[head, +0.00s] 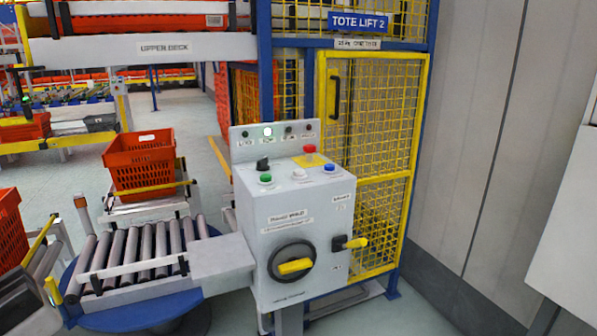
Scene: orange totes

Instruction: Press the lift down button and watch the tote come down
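The grey control box (292,215) stands in front of the lift. Its sloped top carries a green button (265,179), a white button (299,173), a blue button (329,168), a red mushroom button (310,153) and a black selector (262,165). Their labels are too small to read, so I cannot tell which is lift down. The yellow mesh cage is signed TOTE LIFT 2 (358,22). An orange-red tote (130,20) sits on the upper deck.
Another orange-red tote (143,160) stands on a lower conveyor at left. A roller section (150,250) on a blue round base (150,318) adjoins the box's left side. A yellow-handled rotary switch (295,266) is on the box front. Floor is clear at lower right (395,318).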

